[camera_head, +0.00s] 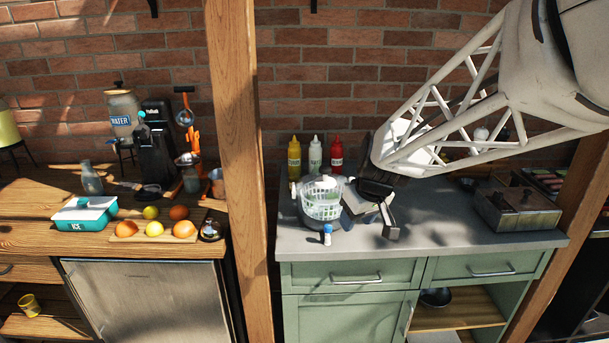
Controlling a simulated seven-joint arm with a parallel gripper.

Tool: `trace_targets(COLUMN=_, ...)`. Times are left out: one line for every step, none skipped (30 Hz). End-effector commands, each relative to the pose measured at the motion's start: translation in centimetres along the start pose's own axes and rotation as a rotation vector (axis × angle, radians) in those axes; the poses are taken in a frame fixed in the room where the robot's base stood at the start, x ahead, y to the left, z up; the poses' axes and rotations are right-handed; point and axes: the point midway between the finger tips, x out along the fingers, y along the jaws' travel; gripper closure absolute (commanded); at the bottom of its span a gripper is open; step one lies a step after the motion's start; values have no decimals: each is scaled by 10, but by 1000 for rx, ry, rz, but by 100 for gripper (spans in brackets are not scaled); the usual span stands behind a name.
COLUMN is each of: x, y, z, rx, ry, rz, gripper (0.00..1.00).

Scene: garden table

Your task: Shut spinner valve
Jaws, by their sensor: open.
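The salad spinner (322,200) stands on the grey counter at the left of the green cabinet. It has a pale green basket-like body, a clear top and a dark lower part. I cannot tell whether the left finger touches the spinner; my gripper's dark body and arm hide the counter behind.
A wooden post (238,170) is at the left. A grey-brown box (516,205) stands at the right; the counter between is clear.

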Motion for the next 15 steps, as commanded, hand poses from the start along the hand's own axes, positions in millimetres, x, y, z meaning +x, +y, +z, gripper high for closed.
trace_targets(x=9, y=4, z=-10, rx=-16, ry=1, rz=-5, gripper=51)
trace_targets(x=13, y=6, z=-15, rx=-25, ry=5, rz=-7, gripper=51)
trace_targets(x=19, y=9, z=-22, rx=-39, ry=8, rz=-11, gripper=51)
trace_targets(x=23, y=11, z=-28, rx=-48, ry=12, rz=-12, gripper=51)
trace_targets(x=28, y=14, z=-33, rx=-60, ry=14, rz=-15, gripper=51)
trace_targets(x=34, y=16, z=-40, rx=-73, ry=18, rz=-17, gripper=51)
trace_targets(x=39, y=18, z=-45, rx=-82, ry=21, rz=-20, gripper=51)
trace_targets(x=44, y=21, z=-50, rx=-92, ry=24, rz=-21, gripper=51)
trace_targets(x=50, y=24, z=-58, rx=-106, ry=28, rz=-22, gripper=51)
trace_targets(x=56, y=26, z=-62, rx=-116, ry=30, rz=-25, gripper=51)
trace_targets(x=61, y=28, z=-67, rx=-124, ry=33, rz=-26, gripper=51)
trace_targets(x=67, y=30, z=-74, rx=-138, ry=37, rz=-28, gripper=51)
trace_targets(x=72, y=32, z=-78, rx=-147, ry=40, rz=-28, gripper=51)
trace_targets(x=76, y=34, z=-82, rx=-156, ry=43, rz=-29, gripper=51)
trace_targets(x=83, y=36, z=-87, rx=-165, ry=45, rz=-31, gripper=51)
